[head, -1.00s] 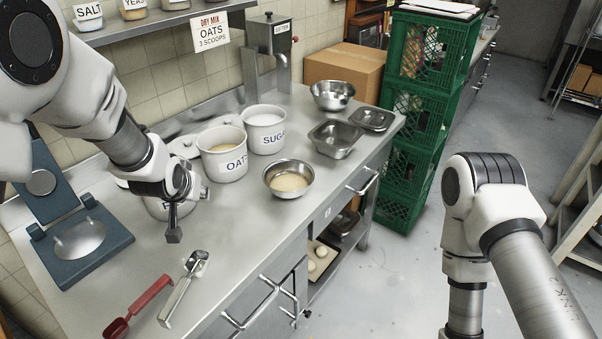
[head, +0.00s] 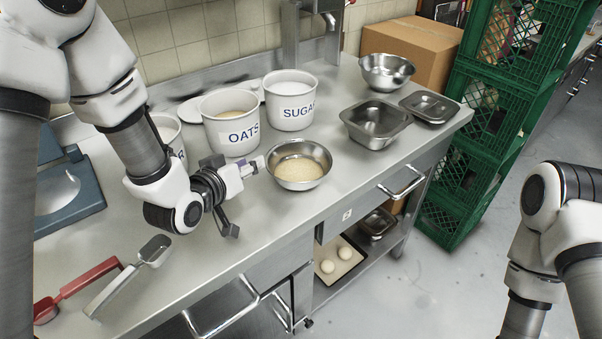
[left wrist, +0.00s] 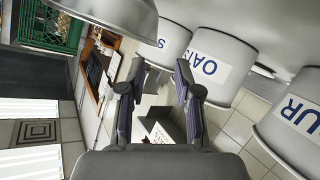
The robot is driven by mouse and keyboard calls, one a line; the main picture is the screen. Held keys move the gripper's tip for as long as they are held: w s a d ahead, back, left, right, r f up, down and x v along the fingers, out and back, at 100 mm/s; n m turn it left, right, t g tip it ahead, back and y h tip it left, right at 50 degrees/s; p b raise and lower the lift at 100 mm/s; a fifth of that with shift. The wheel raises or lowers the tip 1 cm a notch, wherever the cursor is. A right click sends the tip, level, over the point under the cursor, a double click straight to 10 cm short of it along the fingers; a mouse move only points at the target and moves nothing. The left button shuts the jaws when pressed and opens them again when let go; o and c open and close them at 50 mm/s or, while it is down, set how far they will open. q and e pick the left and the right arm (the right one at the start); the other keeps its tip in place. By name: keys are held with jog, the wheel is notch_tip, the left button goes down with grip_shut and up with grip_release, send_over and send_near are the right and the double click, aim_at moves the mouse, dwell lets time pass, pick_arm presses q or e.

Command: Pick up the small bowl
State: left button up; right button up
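A steel bowl with pale grain or flour in it (head: 300,168) stands upright on the steel counter, in front of the oats and sugar tubs. A second steel bowl (head: 386,72) stands farther back by the cardboard box; it looks empty. My left gripper (head: 245,198) is just left of the filled bowl, open and empty, not visibly touching it. In the left wrist view the two fingers (left wrist: 160,88) are spread apart, and a grey metal bowl side (left wrist: 112,18) shows at the upper left. My right gripper is out of view; only my right arm shows.
Labelled tubs, OATS (head: 231,128) and SUGAR (head: 290,103), stand behind the gripper. A square steel pan (head: 376,125) and its lid (head: 430,107) lie to the right. A red-handled scoop (head: 80,290) and a metal scoop lie front left. Green crates (head: 470,190) stand beyond the counter.

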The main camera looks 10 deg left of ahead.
aim_at(268, 156)
pick_arm(q)
jog(key=x, duration=0.2)
jog(key=p+x, duration=0.1)
jog(key=x, duration=0.2)
jog(key=d+x, duration=0.1)
jog(key=x, duration=0.1)
jog(key=shift+w+r+p, duration=0.1)
jog(key=shift+w+p, duration=0.05)
jog(key=shift+p, duration=0.15)
jog(key=shift+w, duration=0.15)
grip_shut()
